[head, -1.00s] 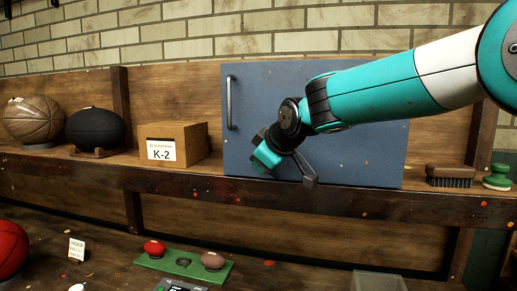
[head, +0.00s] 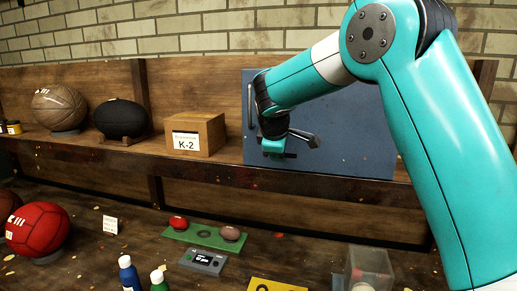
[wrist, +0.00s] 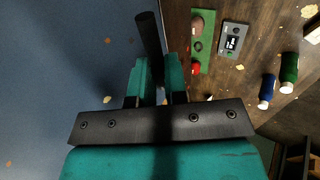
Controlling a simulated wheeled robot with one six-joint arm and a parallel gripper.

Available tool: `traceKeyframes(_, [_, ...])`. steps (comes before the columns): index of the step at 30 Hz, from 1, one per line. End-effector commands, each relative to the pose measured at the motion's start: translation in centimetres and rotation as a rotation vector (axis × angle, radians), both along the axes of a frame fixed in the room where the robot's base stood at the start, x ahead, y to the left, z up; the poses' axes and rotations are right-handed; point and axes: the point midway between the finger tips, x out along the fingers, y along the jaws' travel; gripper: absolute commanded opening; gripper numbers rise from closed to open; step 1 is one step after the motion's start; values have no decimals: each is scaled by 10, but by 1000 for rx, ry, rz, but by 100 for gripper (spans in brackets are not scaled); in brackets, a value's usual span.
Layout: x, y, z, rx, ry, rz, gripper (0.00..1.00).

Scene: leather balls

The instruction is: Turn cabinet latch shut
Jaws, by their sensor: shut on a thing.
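The blue-grey cabinet (head: 350,125) stands on the shelf, its door facing me and looking flush. A dark latch lever (head: 304,137) is on the door's front, pointing right and slightly down. My gripper (head: 278,147) is at the lever, partly hidden by my own wrist. In the wrist view, the dark lever bar (wrist: 149,35) rises between the green fingers of my gripper (wrist: 158,78), which are shut on it. The latch's pivot and any catch are hidden.
A vertical door handle (head: 250,105) is left of my gripper. The K-2 box (head: 195,134) stands left of the cabinet. Balls sit farther left. Below are a green tray (head: 203,236), bottles (head: 129,273) and a clear box (head: 367,268). My arm covers the right side.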

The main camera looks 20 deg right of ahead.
Motion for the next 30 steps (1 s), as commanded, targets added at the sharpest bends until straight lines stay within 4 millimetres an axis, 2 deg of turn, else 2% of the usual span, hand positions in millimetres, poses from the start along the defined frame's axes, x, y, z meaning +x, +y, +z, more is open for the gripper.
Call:
traceKeyframes(4, [-2,-8,0,-13,12,-11,0])
traceKeyframes(14, [-2,-9,-1,-16,14,-12,0])
traceKeyframes(15, [-2,-9,-1,-16,14,-12,16])
traceKeyframes(16, [-2,-9,-1,-16,14,-12,23])
traceKeyframes(17, [-2,-9,-1,-15,14,-12,24])
traceKeyframes(26, [-2,-7,1,-14,11,-9,24])
traceKeyframes(30, [-8,-1,13,-14,7,-8,24])
